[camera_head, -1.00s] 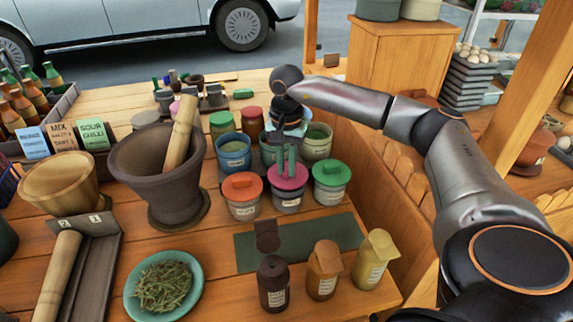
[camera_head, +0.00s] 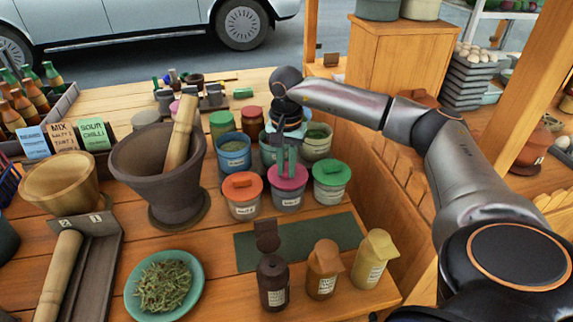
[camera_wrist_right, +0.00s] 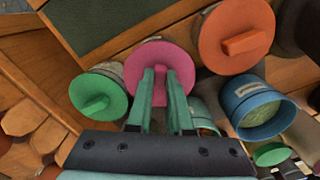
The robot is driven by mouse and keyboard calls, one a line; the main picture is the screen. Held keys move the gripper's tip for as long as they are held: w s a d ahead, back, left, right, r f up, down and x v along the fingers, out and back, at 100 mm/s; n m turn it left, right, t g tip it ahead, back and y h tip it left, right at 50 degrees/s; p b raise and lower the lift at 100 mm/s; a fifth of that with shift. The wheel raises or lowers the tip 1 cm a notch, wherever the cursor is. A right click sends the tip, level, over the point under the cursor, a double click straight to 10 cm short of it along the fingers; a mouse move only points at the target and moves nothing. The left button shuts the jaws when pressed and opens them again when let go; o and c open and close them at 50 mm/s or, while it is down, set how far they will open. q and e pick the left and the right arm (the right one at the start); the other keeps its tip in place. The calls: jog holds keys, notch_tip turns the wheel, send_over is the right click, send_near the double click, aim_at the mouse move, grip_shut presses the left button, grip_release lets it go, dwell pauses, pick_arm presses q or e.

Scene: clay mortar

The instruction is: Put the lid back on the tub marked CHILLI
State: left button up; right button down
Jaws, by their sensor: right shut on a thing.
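My right gripper (camera_head: 286,160) points down and is shut on the raised grip of a pink lid (camera_head: 287,179). The lid sits level at the mouth of a grey tub (camera_head: 288,202), the middle one of a front row of three; I cannot tell whether it is fully seated. The tub's label is too small to read. In the right wrist view the fingers (camera_wrist_right: 161,84) close on the grip of the pink lid (camera_wrist_right: 150,55), which hides the tub below. My left gripper is not in view.
An orange-lidded tub (camera_head: 242,205) stands left and a green-lidded tub (camera_head: 330,190) right, both close by. An uncovered blue tub (camera_head: 233,158) and others stand behind. In front lie a green mat (camera_head: 325,236) and several small containers. A big mortar (camera_head: 150,180) stands left.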

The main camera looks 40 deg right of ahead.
dwell(0.7)
jog(key=c, duration=0.9)
grip_release()
jog(key=shift+o, duration=0.8)
jog(key=o, duration=0.5)
jog(key=shift+r, duration=0.1)
